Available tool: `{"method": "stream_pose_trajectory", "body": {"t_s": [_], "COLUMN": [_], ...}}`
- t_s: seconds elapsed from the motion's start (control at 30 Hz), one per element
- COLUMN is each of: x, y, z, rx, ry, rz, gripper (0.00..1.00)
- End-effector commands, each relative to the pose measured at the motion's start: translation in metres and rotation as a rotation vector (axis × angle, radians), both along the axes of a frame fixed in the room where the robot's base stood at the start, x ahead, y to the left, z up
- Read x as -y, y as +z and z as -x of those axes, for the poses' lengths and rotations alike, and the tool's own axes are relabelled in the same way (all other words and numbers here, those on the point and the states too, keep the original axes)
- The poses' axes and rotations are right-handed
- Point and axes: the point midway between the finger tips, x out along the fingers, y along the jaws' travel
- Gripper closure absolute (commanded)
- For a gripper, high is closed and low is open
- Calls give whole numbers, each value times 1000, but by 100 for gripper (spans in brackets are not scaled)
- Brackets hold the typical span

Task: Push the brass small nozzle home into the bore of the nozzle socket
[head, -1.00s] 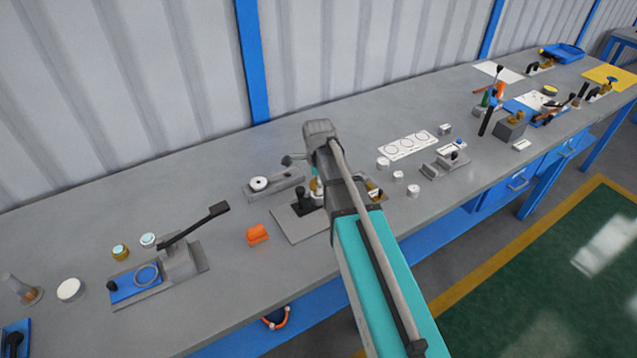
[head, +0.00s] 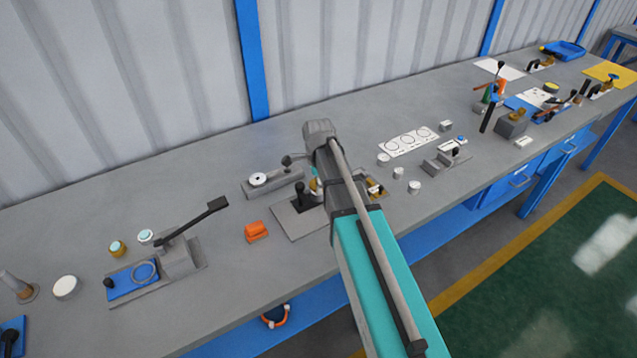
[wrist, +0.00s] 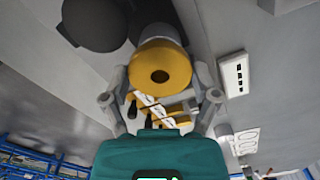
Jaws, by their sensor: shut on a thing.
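In the wrist view a brass round piece with a dark central hole, which I take to be the small nozzle (wrist: 162,68), sits between the fingertips of my gripper (wrist: 160,82). The fingers close on it from both sides. A light grey round body (wrist: 152,33) shows directly behind the brass piece, in line with it; I take it to be the nozzle socket. The bore is hidden behind the brass, so I cannot tell how deep the nozzle sits. In the head view my gripper is mostly hidden by my arm, over a grey plate (head: 294,228).
A black-knobbed fixture (head: 301,197) stands on the plate beside my arm. An orange block (head: 257,231) and a lever press (head: 180,258) are to the left. Small pale cylinders (head: 414,187) and a white card with circles (head: 408,143) lie to the right.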

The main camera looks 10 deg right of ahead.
Motion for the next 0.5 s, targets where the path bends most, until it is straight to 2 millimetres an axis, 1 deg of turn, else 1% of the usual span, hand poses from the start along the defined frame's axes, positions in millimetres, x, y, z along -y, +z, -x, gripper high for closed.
{"method": "stream_pose_trajectory", "body": {"t_s": [0.5], "x": [0], "y": [-10], "z": [0], "rx": [0], "ry": [1], "rz": [0], "gripper": [84]}}
